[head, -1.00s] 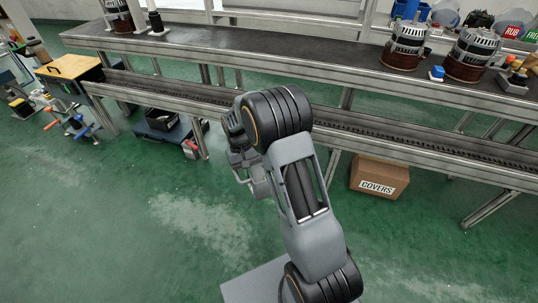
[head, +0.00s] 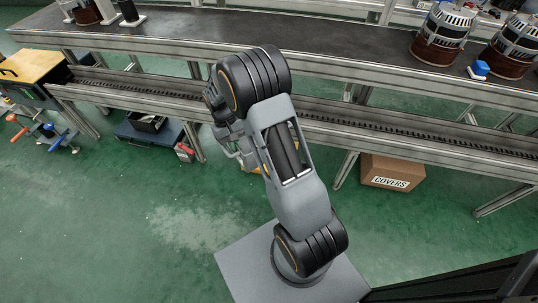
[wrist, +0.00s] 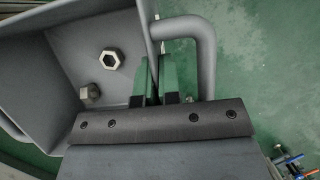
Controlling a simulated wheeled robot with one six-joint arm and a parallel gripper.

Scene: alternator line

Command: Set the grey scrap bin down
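The grey scrap bin (wrist: 75,60) fills the left of the wrist view, and I look down into it. Two hex nuts or bolts (wrist: 110,59) lie inside. A bent grey handle (wrist: 207,55) stands out from its right wall. My gripper (wrist: 157,82) has its green fingers on either side of that right wall, close against it, inside the handle's loop. The fingertips' contact is partly hidden by the gripper body. In the head view my gripper (head: 236,143) is beyond my arm, above the floor; the bin cannot be made out clearly there.
A long workbench (head: 310,40) with a lower rail runs across the back, with alternators (head: 443,35) on top. Under it are a COVERS carton (head: 392,173) and a dark low platform (head: 150,132). A yellow-topped cart (head: 30,66) stands left. Green floor (head: 110,220) in front is clear.

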